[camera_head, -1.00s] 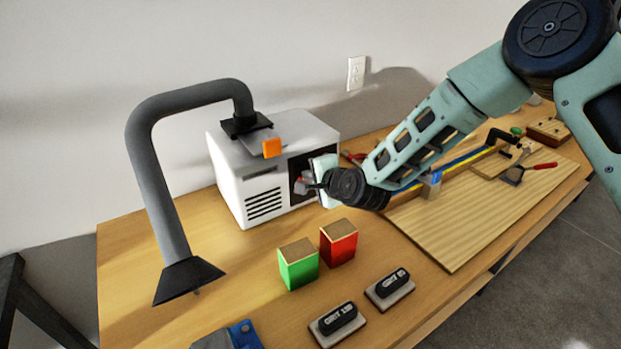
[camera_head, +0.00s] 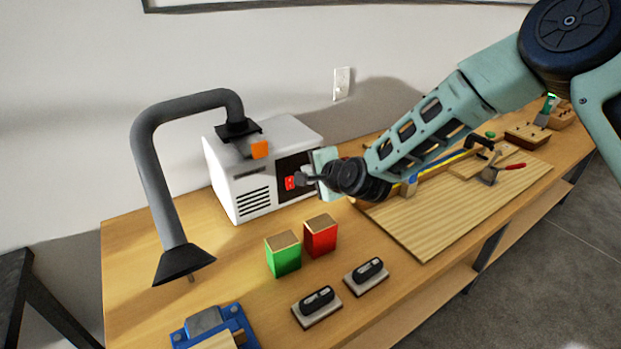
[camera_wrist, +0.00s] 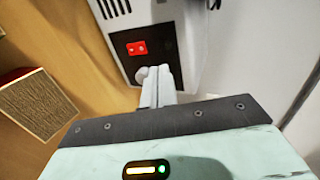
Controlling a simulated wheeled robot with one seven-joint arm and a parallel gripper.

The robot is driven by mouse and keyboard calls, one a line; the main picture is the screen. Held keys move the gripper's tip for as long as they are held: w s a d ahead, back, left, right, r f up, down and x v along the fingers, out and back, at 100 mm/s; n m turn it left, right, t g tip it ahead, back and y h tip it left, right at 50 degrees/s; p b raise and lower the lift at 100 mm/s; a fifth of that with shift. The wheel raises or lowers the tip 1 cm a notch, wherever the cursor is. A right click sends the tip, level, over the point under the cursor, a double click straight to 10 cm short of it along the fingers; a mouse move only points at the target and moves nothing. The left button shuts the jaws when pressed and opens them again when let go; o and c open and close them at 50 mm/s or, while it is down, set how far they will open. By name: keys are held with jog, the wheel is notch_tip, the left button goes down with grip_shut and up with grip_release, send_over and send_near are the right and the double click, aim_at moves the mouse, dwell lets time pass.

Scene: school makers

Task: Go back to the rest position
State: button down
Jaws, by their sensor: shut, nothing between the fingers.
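My gripper (camera_head: 303,179) is shut and empty. In the head view it is held in the air in front of the dark panel of a white box-shaped machine (camera_head: 238,175), close to a red switch (camera_head: 289,183). In the wrist view the closed fingers (camera_wrist: 157,84) point at the dark panel, and the red switch (camera_wrist: 136,48) shows just beyond them. A small gap seems to lie between the fingertips and the switch. My arm reaches in from the upper right of the head view.
A grey hose (camera_head: 155,175) with a black hood curves left of the machine. Green (camera_head: 284,259) and red (camera_head: 320,239) blocks stand in front, with two sanding blocks (camera_head: 318,304) nearer. A blue vise (camera_head: 237,321) is at the front. A wooden board (camera_head: 435,228) with tools lies right.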

jog(key=shift+s+d+r, duration=0.2)
jog(key=shift+s+r, duration=0.05)
jog(key=shift+s, duration=0.05)
jog(key=s+a+r+n+g, duration=0.1)
jog(key=s+r+n+g, duration=0.15)
jog(key=s, duration=0.25)
jog(key=s+r+n+g, duration=0.1)
jog(key=s+n, duration=0.3)
jog(key=s, duration=0.1)
jog(key=s+d+r+n+g+h, duration=0.1)
jog(key=s+d+n, duration=0.3)
jog(key=s, duration=0.6)
jog(key=s+d+r+n+g+h, duration=0.2)
jog(key=s+d+n+g+h, duration=0.1)
jog(key=s+d, duration=0.5)
jog(key=s+d+r+n+g+h, duration=0.2)
jog(key=s+d+n, duration=0.3)
jog(key=s, duration=0.7)
jog(key=shift+s+d+g+h, duration=0.4)
jog(key=shift+g, duration=0.15)
